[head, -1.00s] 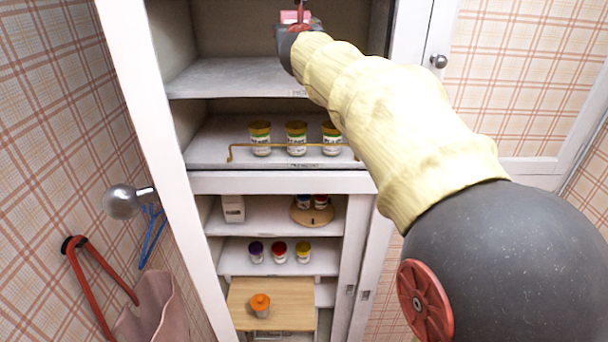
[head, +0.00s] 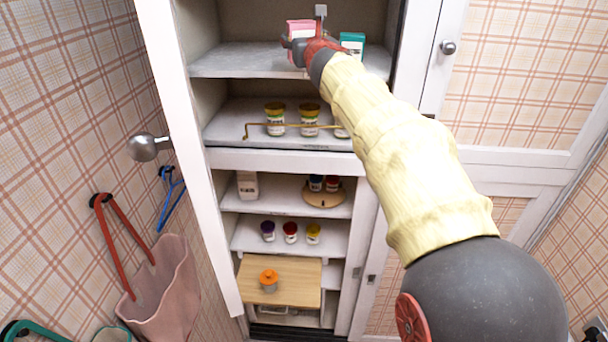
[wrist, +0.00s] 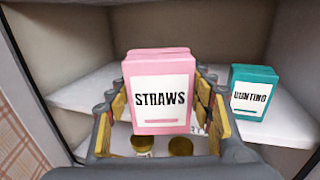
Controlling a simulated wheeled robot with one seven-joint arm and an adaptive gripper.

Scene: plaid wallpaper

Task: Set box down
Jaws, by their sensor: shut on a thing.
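A pink box (wrist: 160,95) labelled STRAWS stands upright between the two fingers of my gripper (wrist: 163,115) in the wrist view. My gripper is shut on it. In the head view, the pink box (head: 299,28) shows behind my gripper (head: 310,45), at the front of the top visible shelf (head: 230,62). My arm and gripper hide part of the box's lower side there. I cannot tell whether its bottom touches the shelf.
A teal BUNTING box (wrist: 254,92) stands on the same shelf, to the right, also seen in the head view (head: 352,43). Shelf to the left is clear. Jars (head: 275,118) stand behind a brass rail below. An open cabinet door (head: 188,150) is at left.

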